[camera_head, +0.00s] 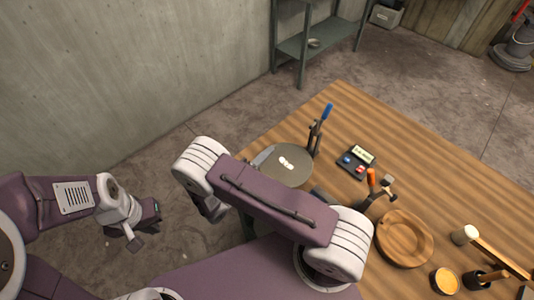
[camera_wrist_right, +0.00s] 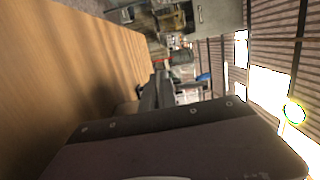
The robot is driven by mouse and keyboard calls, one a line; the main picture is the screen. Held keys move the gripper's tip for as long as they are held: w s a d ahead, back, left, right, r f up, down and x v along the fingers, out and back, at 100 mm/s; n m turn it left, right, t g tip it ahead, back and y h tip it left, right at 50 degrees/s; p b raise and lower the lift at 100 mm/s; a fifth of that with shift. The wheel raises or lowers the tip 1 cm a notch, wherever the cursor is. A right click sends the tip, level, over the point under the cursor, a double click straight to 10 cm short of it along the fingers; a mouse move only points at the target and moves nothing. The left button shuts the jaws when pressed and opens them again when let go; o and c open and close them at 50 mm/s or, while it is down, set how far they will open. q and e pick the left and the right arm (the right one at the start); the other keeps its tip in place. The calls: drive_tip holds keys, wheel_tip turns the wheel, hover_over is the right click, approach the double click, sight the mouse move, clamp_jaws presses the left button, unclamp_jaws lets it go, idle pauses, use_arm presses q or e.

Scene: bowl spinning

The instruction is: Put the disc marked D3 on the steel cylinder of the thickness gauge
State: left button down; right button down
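A box with a lit display and blue and red spots (camera_head: 357,160) lies on the table; it may belong to the thickness gauge. A round grey plate (camera_head: 292,177) bears small white pieces (camera_head: 286,163). No D3 mark is readable, and I cannot pick out the steel cylinder. My left gripper (camera_head: 138,236) hangs off the table to the left, away from these things. My right gripper seems to be the grey part (camera_head: 386,186) beside an orange-handled piece (camera_head: 371,176), left of the wooden dish. Its fingers are too small to read. In the right wrist view, my arm link hides much.
A round wooden dish (camera_head: 404,239), a pale-headed mallet (camera_head: 466,235) and a yellow-topped tub (camera_head: 445,280) are at the right. The table's (camera_head: 430,180) back right is bare. A metal shelf (camera_head: 310,42) stands behind.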

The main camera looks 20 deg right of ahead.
drive_tip(key=shift+f, duration=0.15)
drive_tip(key=c, duration=1.6)
unclamp_jaws()
